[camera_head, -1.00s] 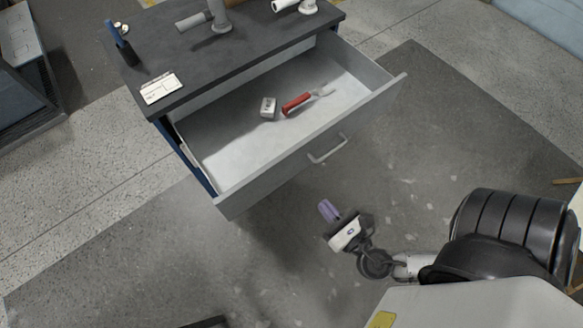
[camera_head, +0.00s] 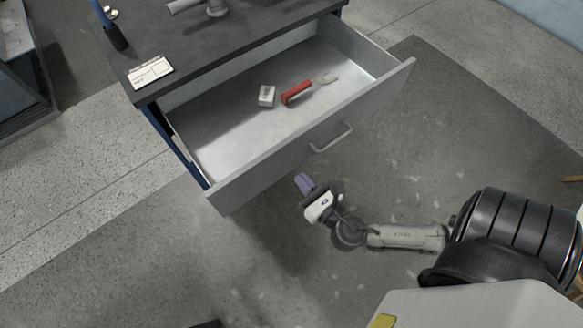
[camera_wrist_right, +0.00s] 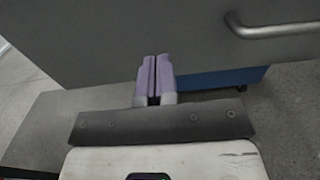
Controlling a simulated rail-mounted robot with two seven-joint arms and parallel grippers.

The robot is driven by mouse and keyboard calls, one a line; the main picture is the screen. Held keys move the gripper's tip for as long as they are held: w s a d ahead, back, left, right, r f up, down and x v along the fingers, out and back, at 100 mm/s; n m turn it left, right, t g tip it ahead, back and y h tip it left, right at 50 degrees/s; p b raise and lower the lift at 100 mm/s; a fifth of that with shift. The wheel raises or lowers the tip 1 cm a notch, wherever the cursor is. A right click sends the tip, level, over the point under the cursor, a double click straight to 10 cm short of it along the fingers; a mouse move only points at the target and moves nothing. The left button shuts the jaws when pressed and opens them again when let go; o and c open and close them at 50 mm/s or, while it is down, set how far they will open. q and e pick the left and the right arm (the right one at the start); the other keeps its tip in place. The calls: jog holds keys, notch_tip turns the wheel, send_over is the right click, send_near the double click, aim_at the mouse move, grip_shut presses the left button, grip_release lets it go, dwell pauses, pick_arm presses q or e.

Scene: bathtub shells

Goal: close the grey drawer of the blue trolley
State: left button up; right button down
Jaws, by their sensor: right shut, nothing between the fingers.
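The grey drawer (camera_head: 300,148) of the blue trolley (camera_head: 172,142) stands pulled well out in the head view. Its front panel with a bar handle (camera_head: 331,138) faces my right arm. My right gripper (camera_head: 303,181) is shut and empty, below and a little left of the handle in the picture. In the right wrist view its purple fingers (camera_wrist_right: 155,75) point at the drawer front (camera_wrist_right: 120,35), with the handle (camera_wrist_right: 275,30) at upper right. I cannot tell if the fingertips touch the panel. My left gripper is not in view.
Inside the drawer lie a small white box (camera_head: 267,96) and a red-handled tool (camera_head: 297,92). The floor in front is mostly clear.

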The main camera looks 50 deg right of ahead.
aim_at(286, 162)
jog(key=shift+b+x, duration=0.6)
jog(key=shift+x, duration=1.85)
